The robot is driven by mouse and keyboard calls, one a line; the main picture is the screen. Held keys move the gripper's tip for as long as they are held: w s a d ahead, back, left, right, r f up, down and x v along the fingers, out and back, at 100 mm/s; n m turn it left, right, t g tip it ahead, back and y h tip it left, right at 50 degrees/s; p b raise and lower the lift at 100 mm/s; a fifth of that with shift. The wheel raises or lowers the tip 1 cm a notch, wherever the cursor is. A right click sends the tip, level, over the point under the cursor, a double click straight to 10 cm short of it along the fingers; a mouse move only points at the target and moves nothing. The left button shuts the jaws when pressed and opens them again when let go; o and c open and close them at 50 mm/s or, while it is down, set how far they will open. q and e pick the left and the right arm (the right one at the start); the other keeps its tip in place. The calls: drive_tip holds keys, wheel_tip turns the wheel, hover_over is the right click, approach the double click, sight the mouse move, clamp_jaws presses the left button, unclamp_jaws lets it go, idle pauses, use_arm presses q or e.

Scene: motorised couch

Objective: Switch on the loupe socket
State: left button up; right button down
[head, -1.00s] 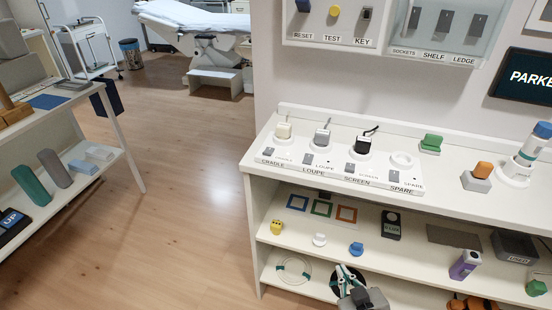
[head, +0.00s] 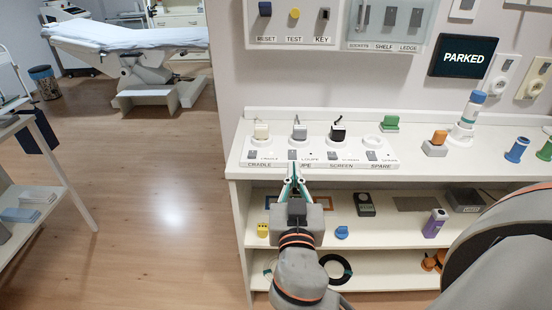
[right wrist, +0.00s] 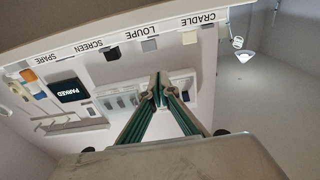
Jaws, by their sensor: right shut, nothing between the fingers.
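The socket strip (head: 240,160) lies on the counter, with labels CRADLE, LOUPE, SCREEN and SPARE along its front. The loupe socket holds a grey plug (head: 299,133); its small grey rocker switch (head: 292,154) is in front of the plug. My left gripper is out of view.
A cream plug (head: 261,131) and a black plug (head: 338,133) stand either side of the loupe plug. A green block (head: 390,123) and an orange-topped block (head: 438,138) sit to the right. Shelves below hold small items.

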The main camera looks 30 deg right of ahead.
drive_tip(key=r+p, duration=0.1)
drive_tip(key=p, duration=0.1)
hover_over(292, 159)
drive_tip(key=s, duration=0.2)
drive_tip(key=shift+w+a+r, duration=0.1)
drive_tip(key=shift+w+a, duration=0.05)
drive_tip(key=shift+a, duration=0.25)
drive_tip(key=f, duration=0.1)
drive_tip(key=w+f, duration=0.1)
drive_tip(key=f, duration=0.1)
drive_tip(key=shift+w+d, duration=0.15)
drive_tip(key=shift+d, duration=0.25)
drive_tip(key=shift+w+f, duration=0.1)
drive_tip(key=shift+f, duration=0.45)
drive_tip(key=shift+d, duration=0.1)
drive_tip(key=shift+w, duration=0.1)
